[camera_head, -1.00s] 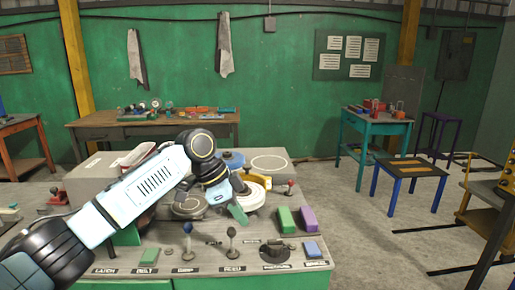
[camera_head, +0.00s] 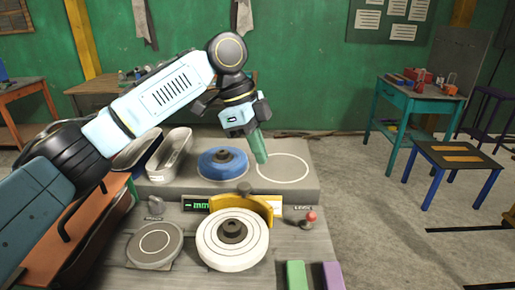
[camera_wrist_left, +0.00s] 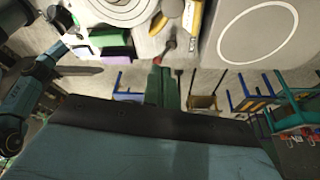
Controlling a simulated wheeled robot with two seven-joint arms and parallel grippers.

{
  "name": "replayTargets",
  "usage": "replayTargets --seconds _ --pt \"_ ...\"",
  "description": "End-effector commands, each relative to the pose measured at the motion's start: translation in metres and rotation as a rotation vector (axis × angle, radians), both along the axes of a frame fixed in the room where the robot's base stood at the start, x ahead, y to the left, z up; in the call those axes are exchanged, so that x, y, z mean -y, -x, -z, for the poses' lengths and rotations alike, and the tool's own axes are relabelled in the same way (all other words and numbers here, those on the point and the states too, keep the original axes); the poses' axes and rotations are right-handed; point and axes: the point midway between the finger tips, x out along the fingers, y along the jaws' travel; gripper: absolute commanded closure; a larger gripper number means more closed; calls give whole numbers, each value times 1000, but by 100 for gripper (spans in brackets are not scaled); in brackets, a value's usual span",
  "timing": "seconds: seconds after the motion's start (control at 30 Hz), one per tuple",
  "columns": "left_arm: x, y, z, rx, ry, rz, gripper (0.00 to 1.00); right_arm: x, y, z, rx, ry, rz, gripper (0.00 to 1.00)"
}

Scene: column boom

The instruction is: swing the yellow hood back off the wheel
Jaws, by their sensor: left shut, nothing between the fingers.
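The white round wheel (camera_head: 232,251) lies on the grey bench top with a dark hub at its middle; it is partly seen in the left wrist view (camera_wrist_left: 112,10). The yellow hood (camera_head: 265,207) curves along the wheel's far and right edge, and the wheel's face shows open in front of it. A dark knob (camera_head: 244,188) sits at its far side. Part of it shows in the left wrist view (camera_wrist_left: 193,20). My left gripper (camera_head: 262,158), with green fingers, is shut and empty, above and beyond the hood, apart from it.
A blue round disc (camera_head: 222,164) and a grey slab with a white ring (camera_head: 283,167) lie behind the hood. A red-topped lever (camera_head: 309,219) stands to its right. A grey disc (camera_head: 155,243) is left of the wheel. Green (camera_head: 297,275) and purple (camera_head: 332,276) blocks are in front.

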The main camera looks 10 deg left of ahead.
Motion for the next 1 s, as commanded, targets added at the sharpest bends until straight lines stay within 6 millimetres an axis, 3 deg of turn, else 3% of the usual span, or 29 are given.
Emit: replayTargets --seconds 0.13,0.37,0.43,0.6,1.0 --pt "11 2 32 -3 -2 1 100 1 9 3 -14 1 0 100" --pt "27 3 77 -2 -1 0 100 0 2 6 -4 1 -1 100" --pt "11 1 75 0 -2 -6 100 0 -2 4 2 0 -1 100" --pt "-7 -1 78 1 0 -4 100 1 -6 4 9 1 -2 100" --pt "-13 -1 78 1 0 0 100 1 -5 4 8 0 -2 100"
